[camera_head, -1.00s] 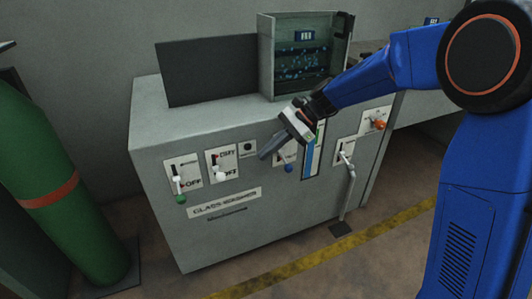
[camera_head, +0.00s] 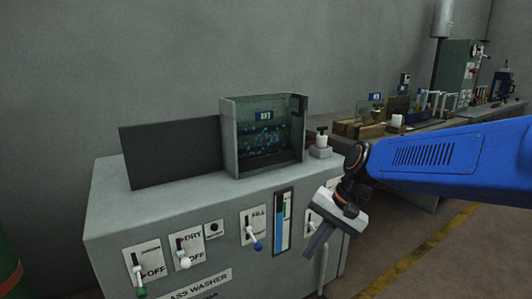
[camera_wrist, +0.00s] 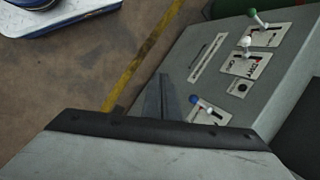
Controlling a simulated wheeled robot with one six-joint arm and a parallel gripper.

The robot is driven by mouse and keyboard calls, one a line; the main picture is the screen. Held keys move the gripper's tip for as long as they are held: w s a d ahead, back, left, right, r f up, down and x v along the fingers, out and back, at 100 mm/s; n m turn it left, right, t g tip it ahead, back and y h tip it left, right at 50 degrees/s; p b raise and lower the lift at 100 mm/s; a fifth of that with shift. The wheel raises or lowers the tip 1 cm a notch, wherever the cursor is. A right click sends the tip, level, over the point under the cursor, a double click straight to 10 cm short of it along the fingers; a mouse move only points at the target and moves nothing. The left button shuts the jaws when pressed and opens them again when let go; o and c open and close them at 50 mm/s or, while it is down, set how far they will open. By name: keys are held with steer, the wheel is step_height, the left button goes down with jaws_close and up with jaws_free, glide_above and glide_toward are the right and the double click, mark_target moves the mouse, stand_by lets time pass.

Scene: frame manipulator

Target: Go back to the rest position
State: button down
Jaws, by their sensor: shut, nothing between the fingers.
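My gripper (camera_head: 318,240) is in front of the right part of the grey glass washer cabinet (camera_head: 115,215), pointing down and to the left. Its dark fingers are together with nothing between them. In the wrist view the closed fingers (camera_wrist: 161,97) show in front of the floor and the cabinet face. The blue-knobbed FILL lever (camera_head: 253,241) is left of my gripper and apart from it in the head view. A lever panel behind my gripper is partly hidden.
The cabinet front also carries a green-knobbed lever (camera_head: 138,275) and a white-knobbed DRY lever (camera_head: 183,255). On top stand a dark panel (camera_head: 172,153) and a glass-fronted box (camera_head: 265,140). A cluttered bench (camera_head: 430,125) is behind at right. Floor with a yellow line (camera_head: 420,255) is open at right.

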steer(key=s+d+f+n+t+h, duration=0.2)
steer(key=s+d+n+t+h, duration=0.2)
steer(key=s+d, duration=1.1)
steer(key=shift+s+d+f+n+t+h, duration=0.35)
steer(key=shift+d+n+h, duration=0.25)
steer(key=shift+d, duration=0.65)
